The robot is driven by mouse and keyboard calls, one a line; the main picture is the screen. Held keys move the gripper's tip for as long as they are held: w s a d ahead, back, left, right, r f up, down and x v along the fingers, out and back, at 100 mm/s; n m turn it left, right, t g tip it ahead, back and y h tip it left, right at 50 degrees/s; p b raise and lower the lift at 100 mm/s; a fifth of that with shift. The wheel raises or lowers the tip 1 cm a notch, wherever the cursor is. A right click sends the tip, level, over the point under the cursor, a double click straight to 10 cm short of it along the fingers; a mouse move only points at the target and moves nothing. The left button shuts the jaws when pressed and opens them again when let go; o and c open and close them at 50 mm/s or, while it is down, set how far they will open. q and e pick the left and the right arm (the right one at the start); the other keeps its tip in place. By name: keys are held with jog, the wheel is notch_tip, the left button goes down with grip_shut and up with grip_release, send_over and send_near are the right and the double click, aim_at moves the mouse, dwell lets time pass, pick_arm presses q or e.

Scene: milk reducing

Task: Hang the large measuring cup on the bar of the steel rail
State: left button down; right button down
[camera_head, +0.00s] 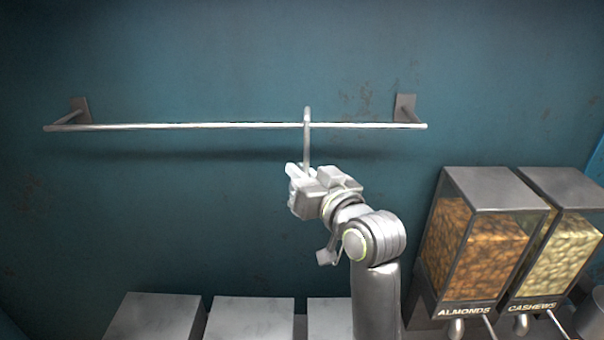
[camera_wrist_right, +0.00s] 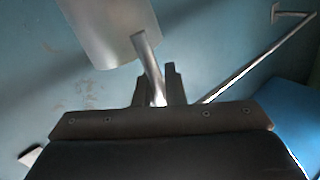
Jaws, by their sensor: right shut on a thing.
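The large measuring cup shows in the wrist view as a grey metal bowl (camera_wrist_right: 105,32) with a flat handle running from it. My right gripper (camera_head: 297,182) is shut on this handle, and its fingers (camera_wrist_right: 158,82) clasp it in the wrist view. In the head view the handle (camera_head: 307,148) stands upright above the gripper, and its hooked top crosses the rail's bar. I cannot tell whether the hook rests on the bar. The bowl is hidden in the head view. The steel rail's bar (camera_head: 200,126) runs level along the wall. My left gripper is out of view.
Two wall brackets hold the rail, left (camera_head: 79,109) and right (camera_head: 405,106). An almond dispenser (camera_head: 478,240) and a cashew dispenser (camera_head: 555,250) stand at the right. Several grey boxes (camera_head: 250,318) line the bottom. The bar left of the handle is empty.

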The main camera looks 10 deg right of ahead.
jog(key=shift+w+f, duration=0.35)
jog(key=shift+f, duration=0.25)
jog(key=shift+s, duration=0.15)
jog(key=c, duration=1.4)
grip_release()
jog(key=shift+c, duration=0.2)
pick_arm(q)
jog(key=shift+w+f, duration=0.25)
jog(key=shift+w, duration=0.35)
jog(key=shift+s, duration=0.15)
